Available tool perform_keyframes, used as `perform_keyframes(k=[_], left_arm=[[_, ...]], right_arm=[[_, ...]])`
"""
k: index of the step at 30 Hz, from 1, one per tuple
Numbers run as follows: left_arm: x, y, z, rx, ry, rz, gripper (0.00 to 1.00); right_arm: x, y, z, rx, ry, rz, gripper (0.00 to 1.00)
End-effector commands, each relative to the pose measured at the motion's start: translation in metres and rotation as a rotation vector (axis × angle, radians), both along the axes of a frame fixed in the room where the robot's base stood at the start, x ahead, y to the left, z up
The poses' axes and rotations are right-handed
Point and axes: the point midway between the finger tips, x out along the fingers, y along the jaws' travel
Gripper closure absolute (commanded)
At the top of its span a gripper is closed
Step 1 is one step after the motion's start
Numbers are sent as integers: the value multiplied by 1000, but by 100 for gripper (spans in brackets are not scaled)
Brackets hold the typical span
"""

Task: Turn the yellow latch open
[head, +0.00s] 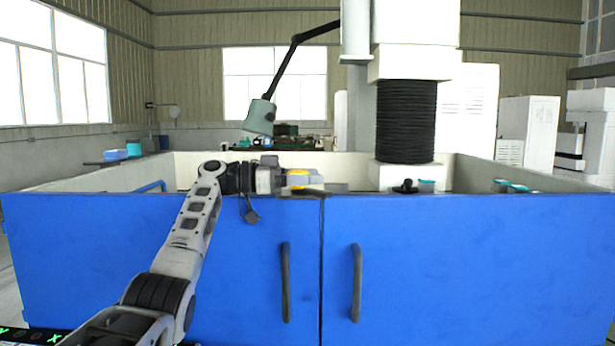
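The blue double-door enclosure (440,262) stands in front of me with its two doors meeting at a vertical seam. My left arm reaches up from the lower left, and its gripper (307,179) is at the top edge of the doors, just left of the seam. Small yellow parts of the latch (298,172) show right at the gripper, which hides most of it. I cannot tell whether the fingers touch or grip the latch, or how far the latch is turned. My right gripper is not in view.
Two dark vertical handles, the left (285,283) and the right (356,283), stick out from the doors. A dark knob-like object (405,187) and small teal-topped cups (502,185) are near the rim on the right. A lamp (260,117) hangs behind.

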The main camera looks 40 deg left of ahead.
Motion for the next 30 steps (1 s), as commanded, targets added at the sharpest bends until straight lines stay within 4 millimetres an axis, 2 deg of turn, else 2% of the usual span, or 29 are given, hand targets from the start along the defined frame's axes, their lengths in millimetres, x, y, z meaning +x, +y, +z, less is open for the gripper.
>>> perform_keyframes(k=[9, 14, 20, 30], left_arm=[[0, 1, 0, -1, -2, 2, 37], [-9, 9, -1, -1, -2, 4, 37], [-39, 39, -2, -1, -3, 7, 37], [-95, 92, 1, -2, -2, 4, 37]], right_arm=[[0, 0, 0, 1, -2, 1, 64], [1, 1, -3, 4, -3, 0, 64], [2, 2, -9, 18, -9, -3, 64], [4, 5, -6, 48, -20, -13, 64]])
